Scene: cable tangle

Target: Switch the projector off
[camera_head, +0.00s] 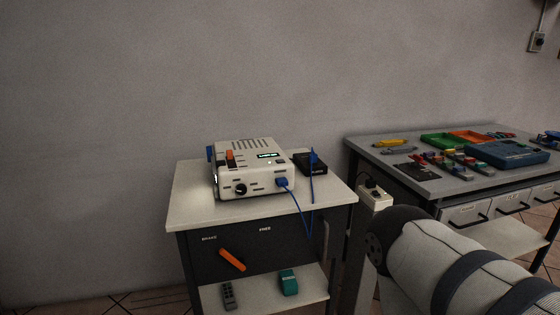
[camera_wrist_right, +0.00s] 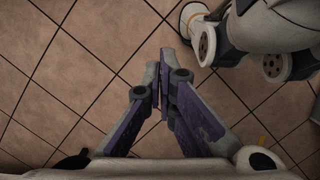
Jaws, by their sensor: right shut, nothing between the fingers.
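The white projector (camera_head: 253,169) stands on top of the pale-topped cart (camera_head: 191,213). It has an orange switch (camera_head: 230,156) on its top left, a lit green display (camera_head: 269,155) and a dark round lens or knob (camera_head: 240,189) on its front. A blue plug (camera_head: 282,183) sits in its front right, with a blue cable (camera_head: 299,203) running from it. My right gripper (camera_wrist_right: 162,90) is shut and empty above the tiled floor in the right wrist view, away from the projector. My left gripper is not in view.
A black box (camera_head: 310,164) stands right of the projector. An orange handle (camera_head: 232,260) is on the cart's front, beside BRAKE and FREE labels. A grey workbench (camera_head: 400,179) with trays and tools is at the right. My arm covers the lower right.

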